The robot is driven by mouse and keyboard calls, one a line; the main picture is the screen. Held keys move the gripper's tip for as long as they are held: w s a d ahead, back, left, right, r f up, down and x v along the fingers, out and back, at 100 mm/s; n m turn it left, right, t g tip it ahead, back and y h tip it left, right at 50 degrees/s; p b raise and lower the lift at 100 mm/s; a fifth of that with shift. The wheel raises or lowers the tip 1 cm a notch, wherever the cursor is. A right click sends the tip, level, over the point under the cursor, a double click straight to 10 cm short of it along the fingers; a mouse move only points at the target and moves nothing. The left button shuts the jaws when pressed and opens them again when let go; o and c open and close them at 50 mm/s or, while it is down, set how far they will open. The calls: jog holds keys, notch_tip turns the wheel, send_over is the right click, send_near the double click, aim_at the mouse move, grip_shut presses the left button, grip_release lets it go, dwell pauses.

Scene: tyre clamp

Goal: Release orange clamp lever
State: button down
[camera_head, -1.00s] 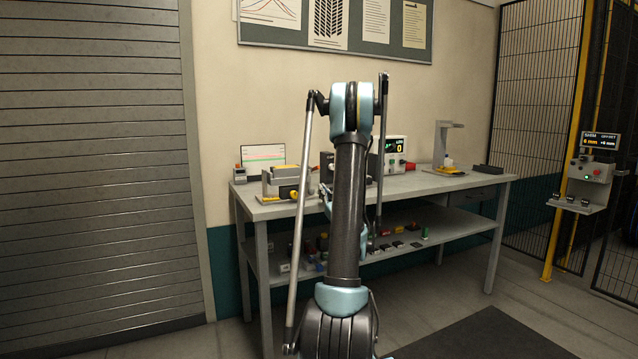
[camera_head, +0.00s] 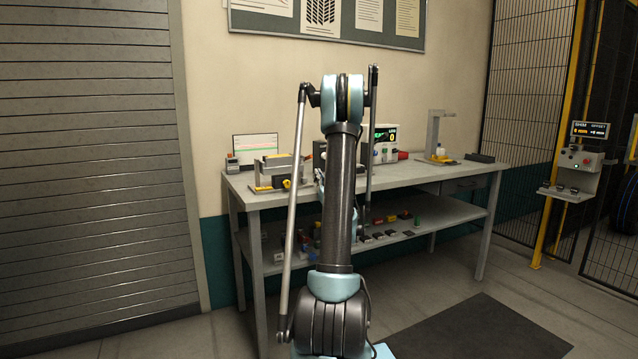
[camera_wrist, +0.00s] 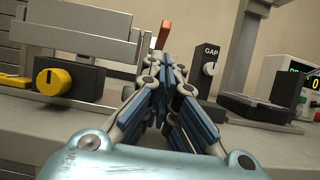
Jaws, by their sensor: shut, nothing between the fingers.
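The orange lever (camera_wrist: 164,35) stands nearly upright at the back of the bench in the wrist view, just above my gripper's tips. Its lower part is hidden behind the fingers. My gripper (camera_wrist: 168,70) is shut and empty, its fingers pointing toward the bench fixtures. I cannot tell whether the tips touch the lever; it looks to be beyond them. In the head view my arm blocks the gripper, and I cannot make out the lever there.
A fixture with a yellow knob (camera_wrist: 52,77) stands left of my gripper. A dark block marked GAP (camera_wrist: 208,72) stands close at right, with a grey stand (camera_wrist: 240,50) beyond. The workbench (camera_head: 420,175) has a lower shelf with small parts (camera_head: 390,222).

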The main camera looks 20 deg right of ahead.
aim_at(308, 158)
jog(key=shift+x, duration=3.15)
